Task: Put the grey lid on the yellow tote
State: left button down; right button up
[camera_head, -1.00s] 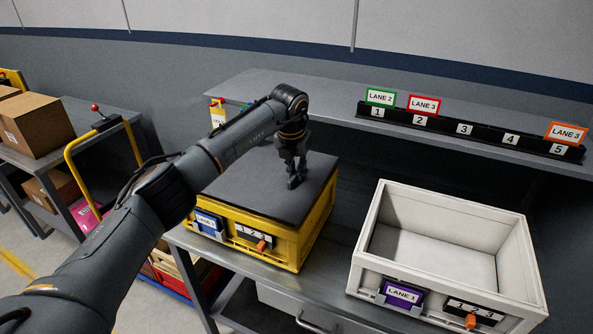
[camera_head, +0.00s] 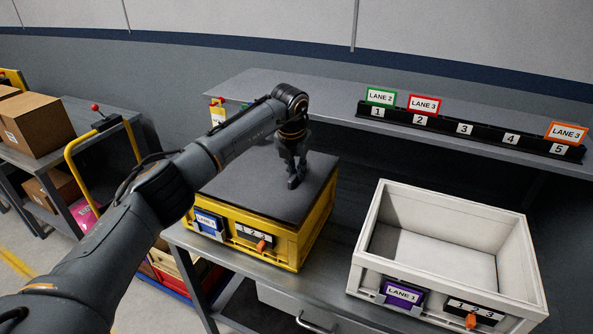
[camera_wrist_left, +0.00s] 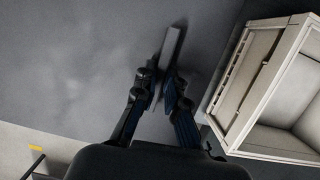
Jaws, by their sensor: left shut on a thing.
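The yellow tote (camera_head: 312,237) stands on the metal bench, with a blue-framed lane card and a number strip on its front. The grey lid (camera_head: 245,192) lies flat over the top of the tote and covers its opening. My left gripper (camera_head: 293,183) points down at the lid, right of its middle. In the left wrist view its fingers (camera_wrist_left: 160,95) are shut on a thin upright grey part of the lid, seemingly its handle. The lid (camera_wrist_left: 80,60) fills most of that view. Whether the lid's far edges sit fully on the rim is hidden by my arm. My right gripper is out of view.
An open, empty white tote (camera_head: 364,240) stands to the right on the bench (camera_head: 325,262), with a gap between the totes. A shelf behind holds a black numbered rail (camera_head: 465,130) with lane cards. A yellow-handled cart (camera_head: 85,160) and cardboard boxes (camera_head: 35,122) stand at left.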

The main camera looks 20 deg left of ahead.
pick_arm(q)
jog(key=shift+f+b, duration=0.45)
jog(key=shift+f, duration=0.2)
dwell(0.5)
dwell(2.0)
jog(key=shift+f+b, duration=0.45)
jog(key=shift+f, duration=0.1)
dwell(0.5)
dwell(0.4)
jog(key=c, duration=0.9)
grip_release()
jog(key=shift+c, duration=0.2)
jog(key=shift+w+r+p+v, duration=0.1)
jog(key=shift+w+p+v, duration=0.15)
jog(key=shift+p+v, duration=0.65)
jog(key=shift+w+r+p+v, duration=0.1)
jog(key=shift+w+p+v, duration=0.25)
jog(key=shift+v, duration=1)
jog(key=shift+w+p+v, duration=0.2)
jog(key=shift+p+v, duration=0.5)
jog(key=shift+v, duration=0.45)
